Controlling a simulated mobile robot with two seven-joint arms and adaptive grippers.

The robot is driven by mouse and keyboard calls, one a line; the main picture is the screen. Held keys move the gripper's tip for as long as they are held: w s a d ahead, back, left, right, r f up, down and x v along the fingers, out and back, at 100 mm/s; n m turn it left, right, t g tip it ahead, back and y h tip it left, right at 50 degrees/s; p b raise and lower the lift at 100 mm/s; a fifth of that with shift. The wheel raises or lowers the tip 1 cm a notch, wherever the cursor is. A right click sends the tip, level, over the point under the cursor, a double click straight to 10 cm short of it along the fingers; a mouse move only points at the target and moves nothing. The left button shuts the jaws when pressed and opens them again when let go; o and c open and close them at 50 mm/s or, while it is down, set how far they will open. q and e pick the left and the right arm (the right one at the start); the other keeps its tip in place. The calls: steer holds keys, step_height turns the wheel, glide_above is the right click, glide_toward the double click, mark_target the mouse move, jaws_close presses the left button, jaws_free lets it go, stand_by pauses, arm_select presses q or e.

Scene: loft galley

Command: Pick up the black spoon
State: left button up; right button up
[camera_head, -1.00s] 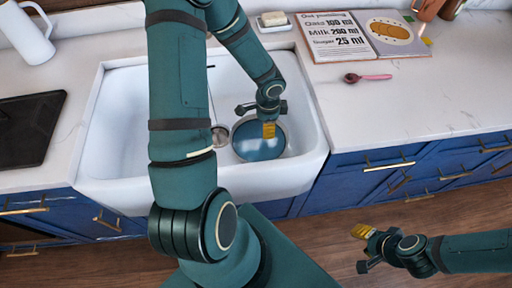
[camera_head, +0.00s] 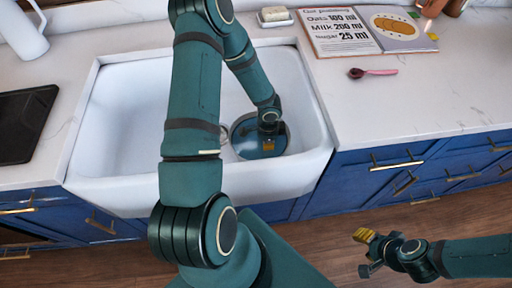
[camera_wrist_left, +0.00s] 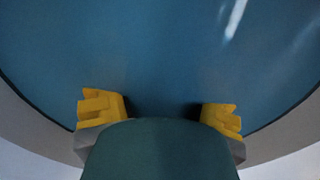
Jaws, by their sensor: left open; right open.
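I cannot make out a black spoon in either view now. My left gripper (camera_head: 268,146) is down in the white sink (camera_head: 125,130), over a round blue dish (camera_head: 243,143). In the left wrist view my left gripper (camera_wrist_left: 162,110) has its yellow fingers apart, with nothing between them but the blue surface (camera_wrist_left: 160,45). Whether the fingers touch the dish I cannot tell. My right gripper (camera_head: 365,252) is open and empty, low in front of the blue cabinets. My left arm hides part of the sink.
A pink-handled spoon with a dark bowl (camera_head: 370,73) lies on the right counter (camera_head: 400,105), near an open recipe book (camera_head: 365,32). A soap dish (camera_head: 274,16) sits behind the sink. A black board (camera_head: 22,120) and white jug (camera_head: 20,32) stand left.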

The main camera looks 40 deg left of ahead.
arm_select(q)
steer(key=shift+f, duration=0.15)
jaws_close()
step_height(320, 180, up, 13)
steer(key=p, duration=0.6)
stand_by(0.5)
